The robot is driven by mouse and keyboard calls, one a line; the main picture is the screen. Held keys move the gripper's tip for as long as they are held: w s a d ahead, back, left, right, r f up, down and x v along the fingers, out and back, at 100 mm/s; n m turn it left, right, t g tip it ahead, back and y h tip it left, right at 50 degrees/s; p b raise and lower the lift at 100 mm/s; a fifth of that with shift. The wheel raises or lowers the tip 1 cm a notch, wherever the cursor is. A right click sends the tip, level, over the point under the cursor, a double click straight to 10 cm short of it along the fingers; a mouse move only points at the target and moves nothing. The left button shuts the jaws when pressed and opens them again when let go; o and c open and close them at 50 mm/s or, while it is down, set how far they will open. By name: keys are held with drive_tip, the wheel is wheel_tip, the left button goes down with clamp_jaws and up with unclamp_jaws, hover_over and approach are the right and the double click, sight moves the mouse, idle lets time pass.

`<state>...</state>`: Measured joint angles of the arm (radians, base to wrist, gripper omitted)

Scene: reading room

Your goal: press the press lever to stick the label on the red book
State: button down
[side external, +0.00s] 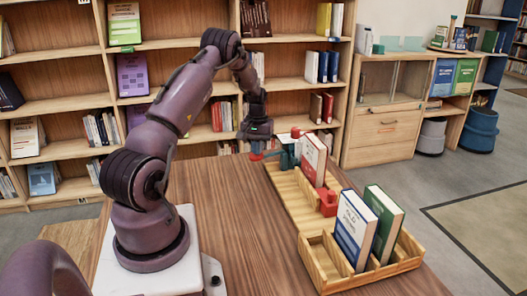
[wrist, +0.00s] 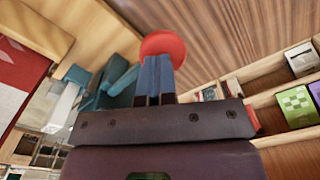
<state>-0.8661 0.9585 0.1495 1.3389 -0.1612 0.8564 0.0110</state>
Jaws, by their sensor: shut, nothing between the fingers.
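The red book (side external: 312,160) stands upright in the wooden tray (side external: 290,205), and part of its red and white cover shows at the left of the wrist view (wrist: 14,88). The teal label press (side external: 288,152) stands beside the book at the tray's far end; its teal body also shows in the wrist view (wrist: 104,88). The press lever ends in a round red knob (wrist: 163,46). My gripper (wrist: 157,64) is shut and empty, its blue fingertips overlapping the knob in the wrist view. I cannot tell whether they touch it. In the side view my gripper (side external: 256,146) is just at the knob.
A blue book (side external: 352,232) and a green book (side external: 386,222) stand in the tray's near compartment. A small red block-like part (side external: 327,203) sits mid-tray. The table (side external: 225,210) left of the tray is clear. Bookshelves (side external: 75,95) stand behind.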

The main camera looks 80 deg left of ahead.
drive_tip(key=shift+f, duration=0.85)
idle(0.3)
drive_tip(key=shift+r, duration=0.1)
drive_tip(key=shift+r, duration=4.45)
drive_tip(key=shift+f, duration=0.1)
drive_tip(key=d+r+m, duration=0.2)
drive_tip(key=d+r, duration=0.2)
drive_tip(key=d, duration=0.4)
drive_tip(key=s+d+r+m+t, duration=0.15)
drive_tip(key=d+r, duration=0.25)
drive_tip(key=d, duration=0.5)
drive_tip(key=d+r+m, duration=0.2)
drive_tip(key=d+r, duration=0.2)
drive_tip(key=d, duration=0.4)
drive_tip(key=s+d+r+m+t, duration=0.2)
drive_tip(key=s+d+r+m, duration=0.1)
drive_tip(key=d, duration=0.5)
drive_tip(key=s+d+r+m+t, duration=0.2)
drive_tip(key=s+d+r+m, duration=0.1)
drive_tip(key=d, duration=0.5)
drive_tip(key=shift+s+d+r, duration=0.15)
drive_tip(key=shift+s+r, duration=0.15)
drive_tip(key=shift+s, duration=0.6)
